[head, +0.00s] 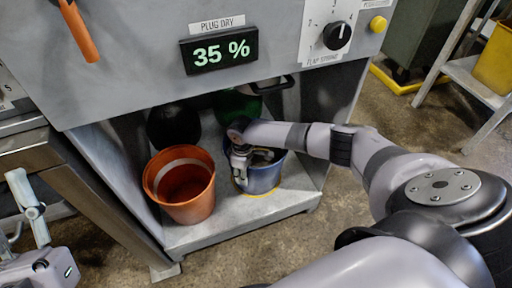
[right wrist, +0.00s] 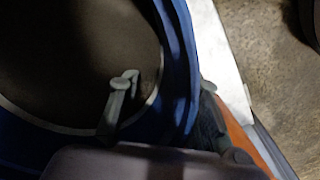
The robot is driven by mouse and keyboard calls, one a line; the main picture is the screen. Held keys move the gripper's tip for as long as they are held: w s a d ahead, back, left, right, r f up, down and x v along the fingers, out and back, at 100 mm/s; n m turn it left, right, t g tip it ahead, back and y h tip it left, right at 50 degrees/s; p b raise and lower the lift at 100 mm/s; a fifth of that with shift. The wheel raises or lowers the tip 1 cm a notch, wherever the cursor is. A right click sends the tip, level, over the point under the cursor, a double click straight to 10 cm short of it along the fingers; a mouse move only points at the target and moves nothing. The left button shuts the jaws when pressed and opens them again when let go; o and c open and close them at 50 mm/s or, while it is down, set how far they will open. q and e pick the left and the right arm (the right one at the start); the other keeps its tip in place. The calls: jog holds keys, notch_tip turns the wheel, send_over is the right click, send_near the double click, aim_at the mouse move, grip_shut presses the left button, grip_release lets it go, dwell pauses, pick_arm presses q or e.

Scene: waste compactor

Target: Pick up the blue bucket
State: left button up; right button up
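The blue bucket (head: 264,180) stands upright on the grey shelf of the machine, right of the orange bucket. My right gripper (head: 243,168) is at its rim, pointing down, and covers part of the bucket's top. In the right wrist view the blue rim (right wrist: 180,60) runs between the fingers of my right gripper (right wrist: 165,105). One finger is inside the bucket and the other outside, with space between the inner finger and the wall, so it looks open. My left gripper (head: 30,205) shows only partly at the lower left, away from the buckets; its opening is unclear.
An orange bucket (head: 180,187) stands close left of the blue one. A black bucket (head: 173,125) and a green bucket (head: 237,106) stand behind. The machine's panel (head: 130,70) overhangs the shelf (head: 215,228). Open floor lies to the right.

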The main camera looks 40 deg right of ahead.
grip_shut()
dwell(0.3)
dwell(0.7)
jog(key=shift+w+r, duration=0.1)
jog(key=shift+r, duration=0.1)
